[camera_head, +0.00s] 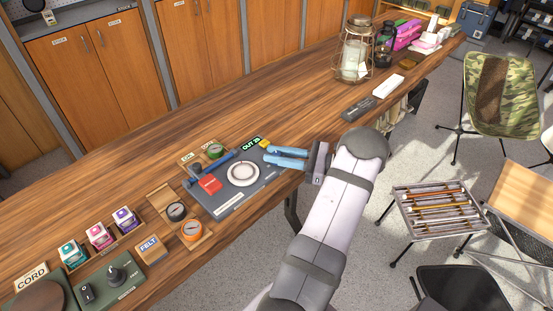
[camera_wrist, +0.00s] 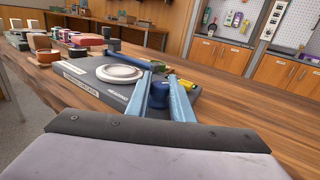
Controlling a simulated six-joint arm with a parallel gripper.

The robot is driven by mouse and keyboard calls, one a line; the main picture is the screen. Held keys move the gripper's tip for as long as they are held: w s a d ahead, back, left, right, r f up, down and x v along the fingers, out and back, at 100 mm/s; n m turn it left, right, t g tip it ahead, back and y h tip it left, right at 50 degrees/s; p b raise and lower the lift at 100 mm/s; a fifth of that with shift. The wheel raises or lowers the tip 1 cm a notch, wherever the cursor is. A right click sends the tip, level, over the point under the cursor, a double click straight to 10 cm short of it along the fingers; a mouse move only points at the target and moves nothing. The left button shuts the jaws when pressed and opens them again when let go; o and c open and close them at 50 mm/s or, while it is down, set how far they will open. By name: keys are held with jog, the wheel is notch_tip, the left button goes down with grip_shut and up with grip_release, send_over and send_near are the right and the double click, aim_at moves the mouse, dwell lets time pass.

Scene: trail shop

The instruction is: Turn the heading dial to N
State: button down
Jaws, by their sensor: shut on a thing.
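A dark grey board (camera_head: 221,208) lies on the wooden counter, with a white ring-shaped disc (camera_head: 243,174) on it; the disc also shows in the wrist view (camera_wrist: 120,73). My gripper (camera_head: 268,153) reaches in from the right with two light blue fingers over the board's right end. In the wrist view the fingers (camera_wrist: 161,80) are shut on a dark blue round knob (camera_wrist: 158,93), which stands between them. The knob is mostly hidden by the fingers in the head view. I cannot read any heading mark or tell which way the dial points.
A lantern (camera_head: 355,50) stands farther right. The counter behind the board is clear.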

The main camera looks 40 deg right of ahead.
jog(key=shift+n+g+y, duration=0.3)
jog(key=shift+y, duration=0.1)
jog(key=c, duration=1.6)
grip_release()
jog(key=shift+o, duration=0.2)
jog(key=shift+b+v, duration=0.95)
jog(key=shift+v, duration=2.7)
